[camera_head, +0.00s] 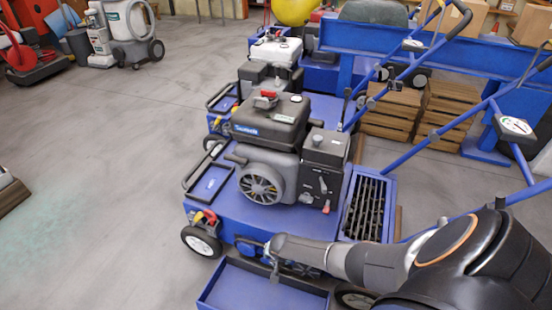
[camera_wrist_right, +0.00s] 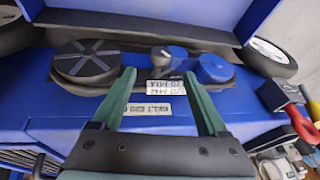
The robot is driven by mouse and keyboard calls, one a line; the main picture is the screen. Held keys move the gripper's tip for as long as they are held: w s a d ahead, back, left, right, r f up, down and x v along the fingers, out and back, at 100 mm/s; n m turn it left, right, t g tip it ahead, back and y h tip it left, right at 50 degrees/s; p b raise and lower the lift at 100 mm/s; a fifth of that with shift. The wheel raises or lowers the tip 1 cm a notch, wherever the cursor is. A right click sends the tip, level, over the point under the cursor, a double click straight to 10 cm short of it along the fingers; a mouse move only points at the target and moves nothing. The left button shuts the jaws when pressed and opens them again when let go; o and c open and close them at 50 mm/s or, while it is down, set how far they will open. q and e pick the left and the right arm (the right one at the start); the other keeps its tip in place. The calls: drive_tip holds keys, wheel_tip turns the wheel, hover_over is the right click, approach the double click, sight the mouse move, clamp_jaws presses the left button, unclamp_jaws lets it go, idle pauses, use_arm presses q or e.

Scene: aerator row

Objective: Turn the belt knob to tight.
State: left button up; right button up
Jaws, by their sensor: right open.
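The blue aerator (camera_head: 225,225) stands in the middle of the head view, with a dark engine (camera_head: 275,150) on top. My right arm comes in from the right, and its gripper (camera_head: 274,262) is at the machine's near end, low down. In the right wrist view my right gripper (camera_wrist_right: 159,82) is open, with green fingers apart and nothing between them. Beyond the fingertips are a black ribbed wheel (camera_wrist_right: 88,60), a small grey-and-blue knob (camera_wrist_right: 168,55) and a blue disc (camera_wrist_right: 214,68). White labels (camera_wrist_right: 158,90) near them are upside down; which part is the belt knob is unclear.
An open blue tray (camera_head: 262,290) lies just below the gripper. White-rimmed wheels (camera_head: 201,241) flank the machine. A second aerator (camera_head: 275,52) stands behind it. Wooden crates (camera_head: 395,112) and blue handle bars are at the right. The floor at the left is largely clear.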

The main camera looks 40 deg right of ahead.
use_arm(q)
drive_tip(key=r+p, duration=0.2)
drive_tip(key=r, duration=0.1)
drive_tip(key=r+p, duration=0.1)
drive_tip(key=shift+s+a+r, duration=0.1)
drive_tip(key=shift+a+r, duration=0.05)
drive_tip(key=shift+a, duration=0.1)
use_arm(e)
drive_tip(key=v, duration=0.4)
drive_tip(key=shift+s+r, duration=0.1)
drive_tip(key=shift+r, duration=0.25)
drive_tip(key=shift+a, duration=0.1)
